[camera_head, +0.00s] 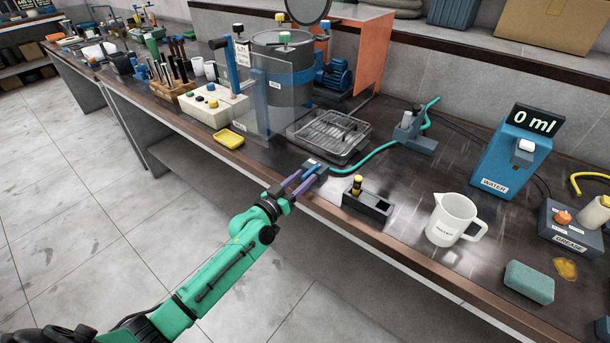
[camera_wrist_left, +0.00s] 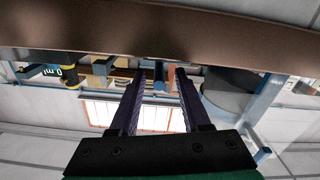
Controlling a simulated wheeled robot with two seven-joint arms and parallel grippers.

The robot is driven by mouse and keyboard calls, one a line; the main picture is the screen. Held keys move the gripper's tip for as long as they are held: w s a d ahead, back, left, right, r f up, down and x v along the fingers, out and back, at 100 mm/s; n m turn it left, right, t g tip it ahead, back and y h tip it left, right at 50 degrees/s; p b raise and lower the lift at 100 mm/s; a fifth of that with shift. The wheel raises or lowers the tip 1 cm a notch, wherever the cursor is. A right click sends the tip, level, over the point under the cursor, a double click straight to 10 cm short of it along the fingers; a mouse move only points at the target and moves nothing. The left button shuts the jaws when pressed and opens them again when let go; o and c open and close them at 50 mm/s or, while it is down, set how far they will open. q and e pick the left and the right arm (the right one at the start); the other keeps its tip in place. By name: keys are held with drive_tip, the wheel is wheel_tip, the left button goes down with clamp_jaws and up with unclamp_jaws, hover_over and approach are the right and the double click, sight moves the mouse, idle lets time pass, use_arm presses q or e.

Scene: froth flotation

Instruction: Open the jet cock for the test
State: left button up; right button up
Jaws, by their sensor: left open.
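The jet cock appears to be the small grey fitting with a blue lever (camera_head: 312,166) at the front edge of the bench, at the end of a green hose (camera_head: 376,152). My left gripper (camera_head: 304,180) is open, its two purple fingers reaching over the bench edge right at this fitting. In the left wrist view the open fingers (camera_wrist_left: 159,72) show apart, with a narrow blue upright piece (camera_wrist_left: 159,88) between them, perhaps the lever. I cannot tell whether the fingers touch it. My right gripper is out of view.
A black holder (camera_head: 368,203) with a yellow-topped vial stands right of the fitting. A metal tray (camera_head: 328,138) lies behind it. A white jug (camera_head: 453,218), green sponge (camera_head: 529,282) and water dispenser (camera_head: 511,160) reading 0 ml stand further right. A yellow dish (camera_head: 229,138) is left.

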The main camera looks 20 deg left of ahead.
use_arm(q)
drive_tip(key=shift+w+d, duration=0.3)
drive_tip(key=shift+w, duration=0.25)
clamp_jaws()
idle(1.0)
